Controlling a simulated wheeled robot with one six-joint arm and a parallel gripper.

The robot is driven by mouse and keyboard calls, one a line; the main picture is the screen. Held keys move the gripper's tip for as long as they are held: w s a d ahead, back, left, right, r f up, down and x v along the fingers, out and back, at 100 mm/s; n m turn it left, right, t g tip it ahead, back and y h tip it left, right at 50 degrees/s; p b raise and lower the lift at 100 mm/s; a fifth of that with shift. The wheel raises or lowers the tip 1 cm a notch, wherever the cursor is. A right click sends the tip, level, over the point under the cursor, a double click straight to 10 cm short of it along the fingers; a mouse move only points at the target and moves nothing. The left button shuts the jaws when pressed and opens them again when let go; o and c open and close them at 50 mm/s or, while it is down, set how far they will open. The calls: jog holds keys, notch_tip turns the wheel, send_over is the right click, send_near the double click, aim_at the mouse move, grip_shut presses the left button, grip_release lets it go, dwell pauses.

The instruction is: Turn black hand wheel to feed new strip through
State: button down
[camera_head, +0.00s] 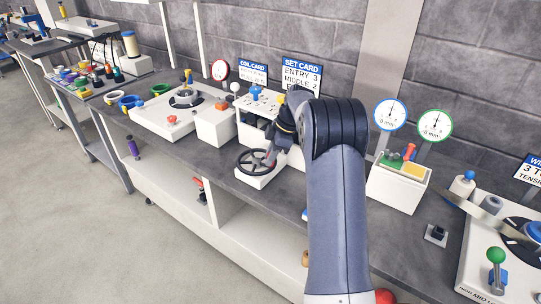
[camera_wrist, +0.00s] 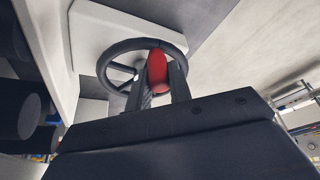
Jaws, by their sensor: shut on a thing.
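The black hand wheel (camera_head: 257,162) lies on a white base at the front of the bench, left of my arm. In the wrist view the wheel (camera_wrist: 118,50) shows its rim and spokes, with a red handle (camera_wrist: 157,70) standing on it. My gripper (camera_wrist: 160,80) has its two fingers on either side of the red handle and is shut on it. In the head view my gripper (camera_head: 272,153) is over the right side of the wheel. My arm hides part of the machine behind, and the handle is hard to make out there.
A set card (camera_head: 302,76) and a coil card (camera_head: 253,74) stand behind the machine. A white box (camera_head: 400,187) with two dials above it is right of my arm. A white unit with a coil turntable (camera_head: 185,98) is to the left.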

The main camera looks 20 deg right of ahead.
jog(key=c, duration=1.3)
grip_release()
jog(key=v, duration=1)
jog(key=shift+d+r, duration=0.15)
jog(key=shift+r, duration=0.25)
